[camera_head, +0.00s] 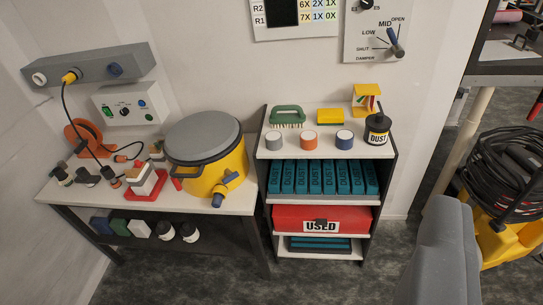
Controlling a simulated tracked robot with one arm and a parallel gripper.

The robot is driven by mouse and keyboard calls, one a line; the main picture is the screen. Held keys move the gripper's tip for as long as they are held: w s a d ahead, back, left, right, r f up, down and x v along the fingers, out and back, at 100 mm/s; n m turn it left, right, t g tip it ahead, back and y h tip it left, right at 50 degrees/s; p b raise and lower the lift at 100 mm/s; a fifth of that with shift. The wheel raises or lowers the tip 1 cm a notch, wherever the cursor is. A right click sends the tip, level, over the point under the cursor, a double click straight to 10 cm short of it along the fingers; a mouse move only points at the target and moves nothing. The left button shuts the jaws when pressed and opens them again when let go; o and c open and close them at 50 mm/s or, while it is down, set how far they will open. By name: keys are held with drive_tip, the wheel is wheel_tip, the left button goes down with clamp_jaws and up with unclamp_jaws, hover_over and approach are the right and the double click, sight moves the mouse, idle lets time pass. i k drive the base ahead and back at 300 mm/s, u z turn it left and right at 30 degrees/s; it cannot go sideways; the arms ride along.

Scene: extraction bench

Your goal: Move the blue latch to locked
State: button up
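A yellow drum (232,172) with a grey lid (203,138) stands on the right end of the workbench. A blue fitting (217,201) sits beside a yellow spout low on its front. A red part (177,183) shows at the drum's left side. My gripper does not show in this view.
A shelf (328,198) right of the bench holds tape rolls, a green brush (287,115), teal boxes labelled DUST and a red USED box (320,219). A black cable runs over the bench's left part. A large grey shape (442,255) blocks the lower right. Floor in front is clear.

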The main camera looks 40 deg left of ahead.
sight(232, 175)
drive_tip(key=u, duration=0.25)
drive_tip(key=i, duration=1.05)
drive_tip(key=u, duration=0.6)
